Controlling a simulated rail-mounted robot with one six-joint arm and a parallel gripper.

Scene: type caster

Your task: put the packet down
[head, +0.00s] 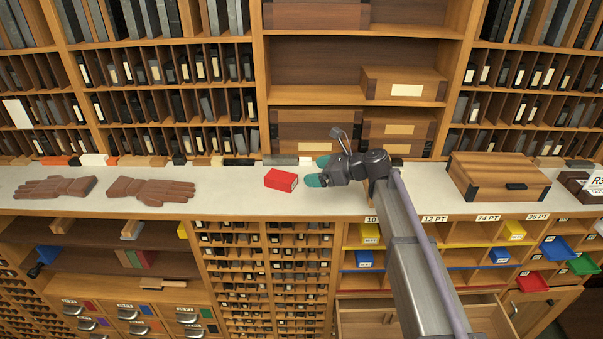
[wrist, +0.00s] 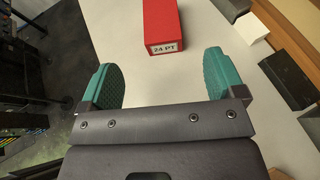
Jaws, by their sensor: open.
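The packet (head: 281,179) is a small red box lying on the pale counter (head: 235,200). In the wrist view the packet (wrist: 162,24) has a white label reading "24 PT" on its near end. My gripper (head: 316,171) is on the counter's level just right of the packet, its teal fingers pointing at it. In the wrist view my gripper (wrist: 160,80) is open, with nothing between the fingers. The packet lies beyond the fingertips, apart from both, and its far end is cut off by the frame.
Brown gloves (head: 150,190) lie on the counter to the left. A wooden box (head: 497,177) stands to the right. Small blocks line the counter's back edge, including a dark one (wrist: 288,78) right of my gripper. Below, a drawer (head: 375,318) stands open.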

